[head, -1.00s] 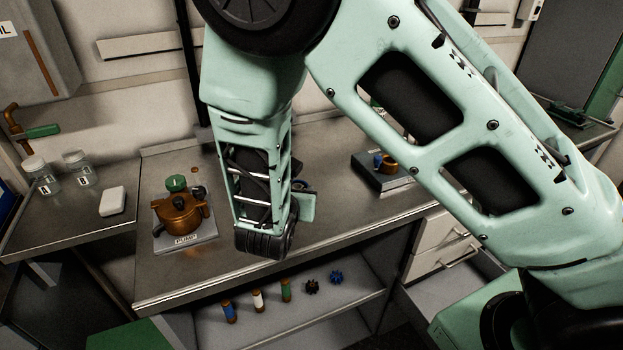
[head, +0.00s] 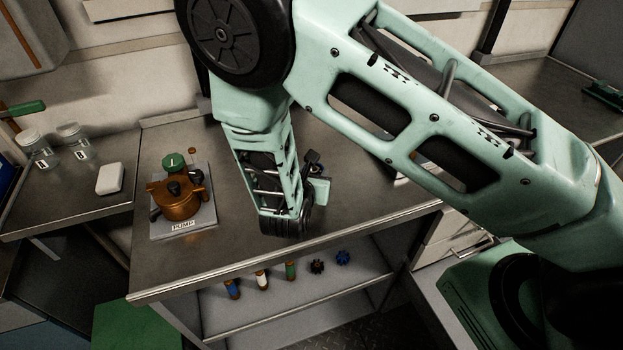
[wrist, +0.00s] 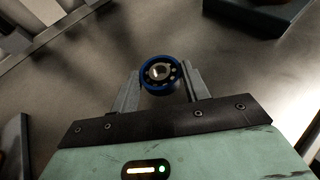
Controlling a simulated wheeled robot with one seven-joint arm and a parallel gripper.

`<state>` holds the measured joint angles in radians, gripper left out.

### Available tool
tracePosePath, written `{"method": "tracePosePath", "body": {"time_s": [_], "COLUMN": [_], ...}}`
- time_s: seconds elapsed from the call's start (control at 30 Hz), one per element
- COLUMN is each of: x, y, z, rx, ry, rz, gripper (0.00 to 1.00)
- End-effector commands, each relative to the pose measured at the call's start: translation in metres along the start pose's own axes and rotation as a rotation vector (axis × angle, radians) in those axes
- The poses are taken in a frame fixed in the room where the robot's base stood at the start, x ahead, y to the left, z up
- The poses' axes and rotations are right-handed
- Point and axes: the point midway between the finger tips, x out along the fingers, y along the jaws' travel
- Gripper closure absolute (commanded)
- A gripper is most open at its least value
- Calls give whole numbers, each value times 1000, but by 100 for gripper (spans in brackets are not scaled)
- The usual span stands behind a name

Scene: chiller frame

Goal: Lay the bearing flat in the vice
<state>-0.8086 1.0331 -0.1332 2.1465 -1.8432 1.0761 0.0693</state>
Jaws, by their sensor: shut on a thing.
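The bearing (wrist: 160,74) is a blue-rimmed ring with a metal centre. In the wrist view my gripper (wrist: 158,82) is shut on it, with a grey finger on either side, and its round face shows to the camera. The metal bench top lies beyond it. In the head view my gripper (head: 316,172) is mostly hidden behind my wrist, over the bench, and I cannot make out the bearing there. I cannot identify the vice for certain. A dark block (wrist: 262,14) at the top right of the wrist view is cut off by the frame.
A bronze pump (head: 180,201) on a labelled plate stands left on the bench (head: 235,245). Two jars (head: 58,145) and a white block (head: 110,179) are farther left. Several small parts stand on the shelf (head: 310,288) below. My arm hides the bench's right part.

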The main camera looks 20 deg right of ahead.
Motion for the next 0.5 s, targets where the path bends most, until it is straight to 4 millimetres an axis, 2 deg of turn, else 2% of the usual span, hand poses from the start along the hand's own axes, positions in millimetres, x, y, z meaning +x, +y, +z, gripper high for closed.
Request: {"method": "tracePosePath", "body": {"time_s": [0.2, 0.5], "x": [10, 11], "y": [0, 0], "z": [-23, -26], "rx": [-2, -1], "ry": [0, 0], "rz": [0, 0], "gripper": [80, 80]}}
